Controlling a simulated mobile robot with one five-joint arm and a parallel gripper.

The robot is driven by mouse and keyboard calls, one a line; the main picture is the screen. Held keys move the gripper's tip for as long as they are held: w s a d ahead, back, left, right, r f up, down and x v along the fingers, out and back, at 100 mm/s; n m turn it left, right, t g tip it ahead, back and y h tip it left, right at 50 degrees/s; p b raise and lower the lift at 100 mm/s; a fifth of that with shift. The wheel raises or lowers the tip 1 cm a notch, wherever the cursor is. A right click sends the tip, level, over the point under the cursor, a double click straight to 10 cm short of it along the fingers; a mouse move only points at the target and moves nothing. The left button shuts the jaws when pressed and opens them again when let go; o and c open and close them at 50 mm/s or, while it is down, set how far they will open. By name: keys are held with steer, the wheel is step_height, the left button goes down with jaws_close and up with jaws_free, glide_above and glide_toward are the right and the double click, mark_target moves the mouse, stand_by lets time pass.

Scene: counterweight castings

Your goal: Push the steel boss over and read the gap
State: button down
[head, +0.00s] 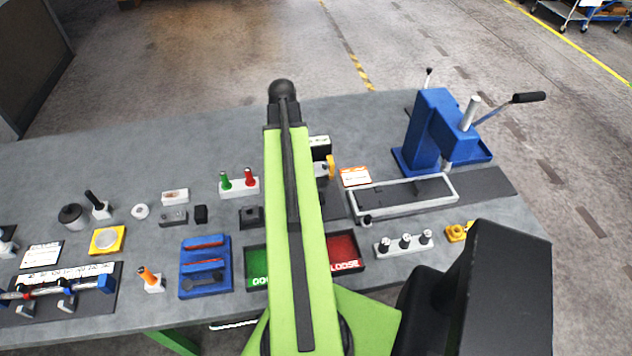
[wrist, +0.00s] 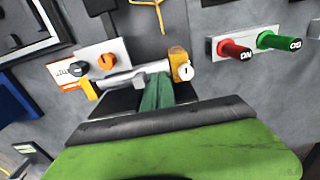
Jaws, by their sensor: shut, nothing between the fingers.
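A pale steel cylinder (wrist: 125,77), possibly the steel boss, lies crosswise between two yellow parts, the right one (wrist: 180,63) carrying a round white face. I cannot read any gap there. In the head view this fixture (head: 322,168) shows only partly beside my arm, with its yellow part (head: 331,166) at the right. My gripper (wrist: 155,92) is shut and empty, its green fingers close in front of the cylinder in the wrist view. I cannot tell whether they touch it. In the head view my arm hides the fingers.
A blue press (head: 431,130) stands at the right on the grey bench, behind a pale rectangular frame (head: 408,208). A tray with a green part (head: 257,270) and a red part (head: 345,248) lies under my arm. Green and red handles (head: 238,187) stand left of it.

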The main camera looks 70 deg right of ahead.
steer(key=shift+f+b, duration=1.25)
steer(key=shift+f, duration=0.2)
steer(key=shift+s+d, duration=0.15)
steer(key=shift+s, duration=0.05)
steer(key=shift+s+d, duration=0.3)
steer(key=shift+s, duration=0.1)
steer(key=shift+s+d, duration=0.15)
steer(key=shift+s, duration=0.1)
stand_by(0.8)
steer(key=shift+r, duration=0.1)
step_height(320, 180, up, 7)
steer(key=p, duration=0.7)
